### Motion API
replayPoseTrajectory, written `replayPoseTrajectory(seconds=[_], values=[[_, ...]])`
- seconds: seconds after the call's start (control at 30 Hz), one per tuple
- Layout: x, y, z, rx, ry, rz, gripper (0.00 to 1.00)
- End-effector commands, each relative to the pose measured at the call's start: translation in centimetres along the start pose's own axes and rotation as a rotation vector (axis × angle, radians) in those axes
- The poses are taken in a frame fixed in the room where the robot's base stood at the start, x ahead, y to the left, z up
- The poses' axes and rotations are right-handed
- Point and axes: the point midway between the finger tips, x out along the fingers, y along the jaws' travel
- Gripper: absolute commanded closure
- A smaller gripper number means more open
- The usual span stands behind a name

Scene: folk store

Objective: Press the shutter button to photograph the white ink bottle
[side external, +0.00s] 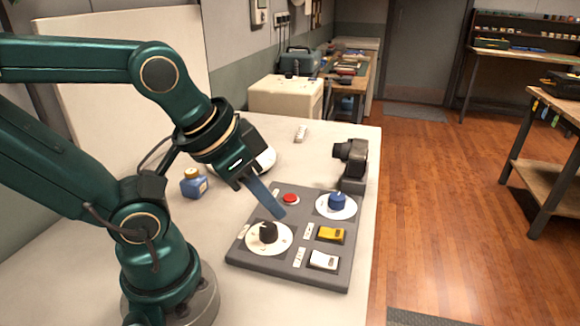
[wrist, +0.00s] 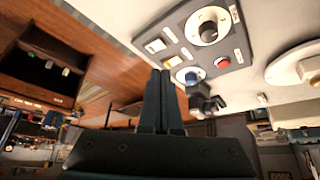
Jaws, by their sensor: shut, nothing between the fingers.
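My gripper (side external: 280,213) is shut and empty, its fingers slanting down over the grey control panel (side external: 250,257). In the side view the tips overlap the panel between the red button (side external: 290,198) and the black knob (side external: 268,232); their exact height above it is unclear. My gripper also shows in the wrist view (wrist: 160,73), with the red button (wrist: 222,62) to its right. The black camera (side external: 352,155) stands behind the panel. A white round platform (side external: 268,160) is partly hidden behind my gripper. I cannot clearly make out a white ink bottle.
A blue ink bottle (side external: 194,184) stands left of my gripper. The panel also carries a blue knob (side external: 337,201), a yellow switch (side external: 331,235) and a white switch (side external: 323,260). A small white block (side external: 300,132) lies farther back. The table's right edge is close beside the panel.

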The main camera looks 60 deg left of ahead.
Motion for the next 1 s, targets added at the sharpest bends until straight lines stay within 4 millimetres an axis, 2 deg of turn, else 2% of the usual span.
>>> replayPoseTrajectory(seconds=[0.13, 0.27, 0.4, 0.6, 0.8, 0.9, 1.0], values=[[-0.1, -1.5, -2.9, 0.008, 0.141, -0.07, 1.0], [-0.9, -3.9, -7.5, 0.074, 0.34, -0.185, 1.0], [-2.2, -6.1, -12.3, 0.18, 0.529, -0.3, 1.0], [-3.3, -7.6, -17.6, 0.391, 0.712, -0.388, 1.0], [-2.3, -8.0, -20.1, 0.642, 0.771, -0.374, 1.0], [-0.9, -8.4, -20.2, 0.764, 0.749, -0.328, 1.0], [1.0, -9.1, -19.3, 0.873, 0.694, -0.259, 1.0]])
